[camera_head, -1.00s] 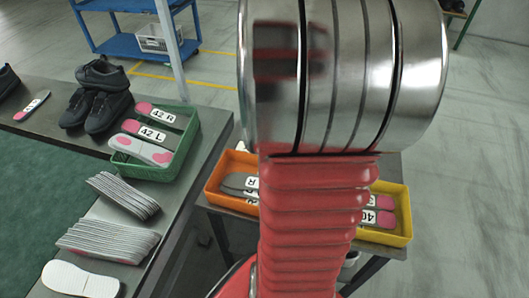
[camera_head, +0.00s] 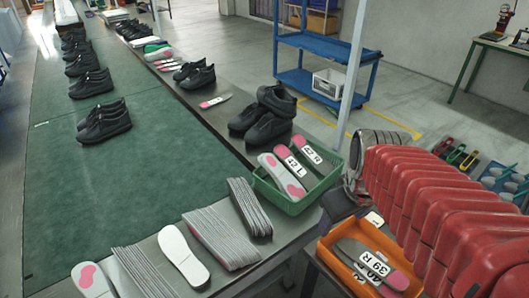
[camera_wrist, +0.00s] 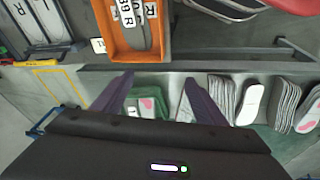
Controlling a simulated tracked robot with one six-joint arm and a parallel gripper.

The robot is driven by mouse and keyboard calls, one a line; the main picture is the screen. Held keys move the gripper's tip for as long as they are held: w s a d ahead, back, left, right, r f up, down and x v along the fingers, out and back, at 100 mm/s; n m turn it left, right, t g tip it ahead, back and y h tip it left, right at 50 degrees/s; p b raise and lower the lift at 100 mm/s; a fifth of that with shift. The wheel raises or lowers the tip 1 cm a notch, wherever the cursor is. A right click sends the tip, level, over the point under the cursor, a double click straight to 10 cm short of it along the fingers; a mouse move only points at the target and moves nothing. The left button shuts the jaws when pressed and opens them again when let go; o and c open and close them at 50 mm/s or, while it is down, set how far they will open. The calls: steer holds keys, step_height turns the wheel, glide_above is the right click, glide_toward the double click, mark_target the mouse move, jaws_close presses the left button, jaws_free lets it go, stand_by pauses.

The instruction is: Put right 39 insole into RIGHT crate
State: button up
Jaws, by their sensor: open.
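A grey insole with a pink end and a white "39 R" label (camera_head: 374,263) lies in the orange crate (camera_head: 333,265) at the lower right of the head view. The insole also shows in the wrist view (camera_wrist: 127,14), next to another label ending in R, in the orange crate (camera_wrist: 104,30) at the top. My gripper (camera_wrist: 155,92) is open and empty in the wrist view, its two dark purple fingers apart. In that view the fingers overlap the green crate. In the head view my red arm covers the orange crate's right side. No crate marked RIGHT is readable.
A green crate (camera_head: 296,208) with insoles labelled 42 stands on the bench edge. Insole stacks (camera_head: 218,238), a white insole (camera_head: 183,257) and black shoes (camera_head: 262,116) lie on the bench. A blue shelf cart (camera_head: 330,50) stands behind.

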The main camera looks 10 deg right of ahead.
steer(key=s+a+r+m+t+y, duration=0.1)
steer(key=s+a+r+m+t, duration=0.1)
steer(key=a, duration=0.9)
steer(key=shift+v, duration=1.1)
steer(key=shift+a, duration=0.2)
